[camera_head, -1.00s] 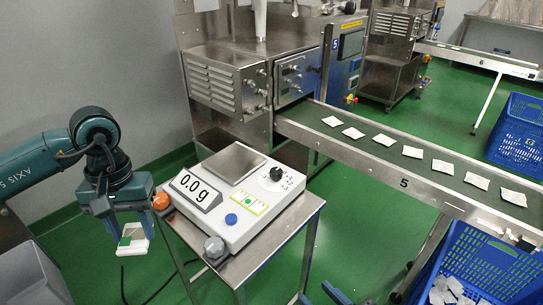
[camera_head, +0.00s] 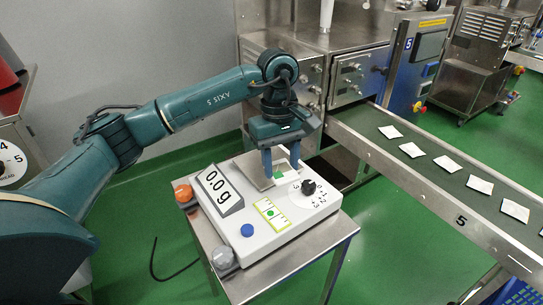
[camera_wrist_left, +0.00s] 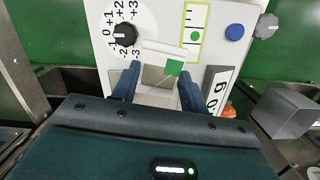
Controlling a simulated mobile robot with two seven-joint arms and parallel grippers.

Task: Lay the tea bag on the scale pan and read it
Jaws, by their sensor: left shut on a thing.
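The tea bag (camera_head: 281,174) is a small white packet with a green patch, and my left gripper (camera_head: 281,172) is shut on it. In the left wrist view the green patch of the tea bag (camera_wrist_left: 174,67) shows between the two blue fingers of my left gripper (camera_wrist_left: 158,82). The bag is over the square metal scale pan (camera_head: 251,174), which the fingers partly cover. I cannot tell whether the bag touches the pan. The scale (camera_head: 265,238) is white, and its display (camera_head: 217,190) reads 0.0 g. My right gripper is not in view.
The scale stands on a steel table (camera_head: 318,242). A black dial (camera_head: 308,186), a blue button (camera_head: 247,230) and an orange knob (camera_head: 183,193) are close by. A conveyor (camera_head: 430,175) with several white packets runs at the right. Steel machines stand behind.

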